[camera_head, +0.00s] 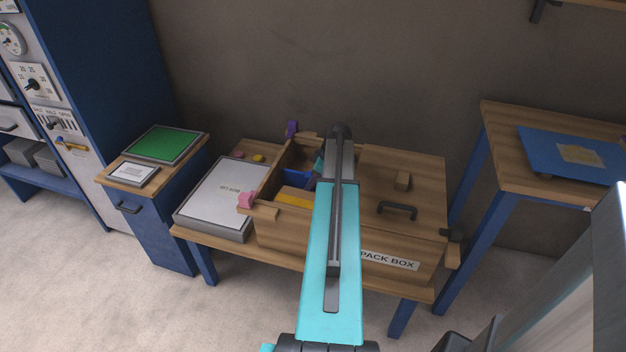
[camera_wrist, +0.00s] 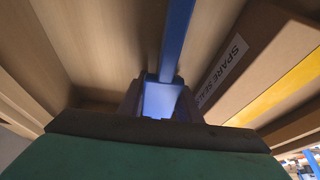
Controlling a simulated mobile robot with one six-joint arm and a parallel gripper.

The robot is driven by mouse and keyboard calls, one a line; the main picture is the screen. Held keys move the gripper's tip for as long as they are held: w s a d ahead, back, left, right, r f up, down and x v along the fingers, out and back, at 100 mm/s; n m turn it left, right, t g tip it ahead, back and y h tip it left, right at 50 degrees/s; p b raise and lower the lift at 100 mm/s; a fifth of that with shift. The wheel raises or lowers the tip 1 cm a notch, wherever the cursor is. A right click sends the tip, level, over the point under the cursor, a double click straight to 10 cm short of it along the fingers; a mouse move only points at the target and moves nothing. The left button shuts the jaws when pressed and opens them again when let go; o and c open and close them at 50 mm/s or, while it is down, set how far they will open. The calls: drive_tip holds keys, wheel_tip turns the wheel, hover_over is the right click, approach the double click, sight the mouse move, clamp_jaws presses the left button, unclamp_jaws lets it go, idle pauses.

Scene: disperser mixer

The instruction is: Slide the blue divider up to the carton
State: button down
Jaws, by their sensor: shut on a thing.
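In the wrist view, the blue divider (camera_wrist: 176,40) runs away from me as a thin upright wall across the wooden box floor. My gripper (camera_wrist: 160,108) is shut on the blue tab at its near end. The brown carton (camera_wrist: 216,75), labelled "SPARE SEALS", lies to the right of the divider. A strip of floor shows between them at the far end; near the jaws I cannot tell whether they touch. In the head view, part of the blue divider (camera_head: 291,177) shows inside the pack box (camera_head: 280,228), and my arm hides the gripper.
A yellow strip (camera_wrist: 285,88) runs along the carton's right part. A wooden lid (camera_head: 420,175) with a black handle covers the pack box's right part.

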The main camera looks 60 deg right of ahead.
drive_tip(key=shift+s+a, duration=0.35)
drive_tip(key=shift+a, duration=0.5)
drive_tip(key=c, duration=1.6)
unclamp_jaws()
drive_tip(key=shift+o, duration=0.2)
drive_tip(key=shift+r, duration=0.1)
drive_tip(key=v, duration=1.3)
drive_tip(key=shift+r, duration=0.3)
